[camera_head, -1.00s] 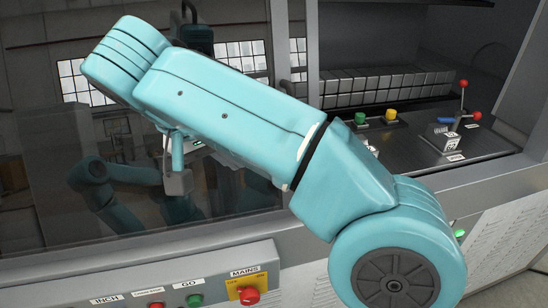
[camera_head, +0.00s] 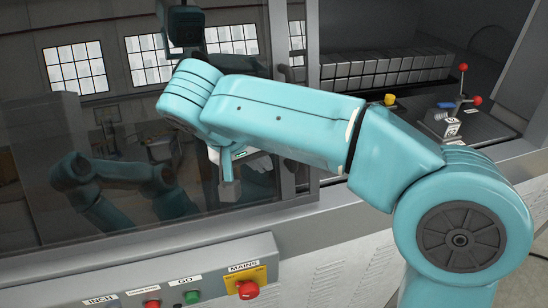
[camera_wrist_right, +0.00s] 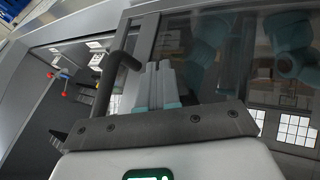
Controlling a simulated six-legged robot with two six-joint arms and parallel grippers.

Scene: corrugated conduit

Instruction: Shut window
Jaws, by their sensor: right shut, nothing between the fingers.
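The window is a dark sliding glass pane (camera_head: 110,200) on the left of the machine in the head view, with a grey upright frame edge (camera_head: 312,60). The opening to its right is uncovered. My right arm reaches across in front. My right gripper (camera_head: 228,188) is partly hidden by my forearm, close to the pane's right part. In the wrist view its fingers (camera_wrist_right: 160,85) are shut and empty. A dark bent handle (camera_wrist_right: 117,75) stands just left of them, beside the fingers rather than between them. Whether they touch cannot be told. My left gripper is not in view.
A control panel (camera_head: 120,285) with a red MAINS knob (camera_head: 247,289) is at the front below the window. Inside the opening are red-knobbed levers (camera_head: 462,85), a yellow button (camera_head: 390,99) and a row of grey blocks (camera_head: 385,72). The glass reflects my arms.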

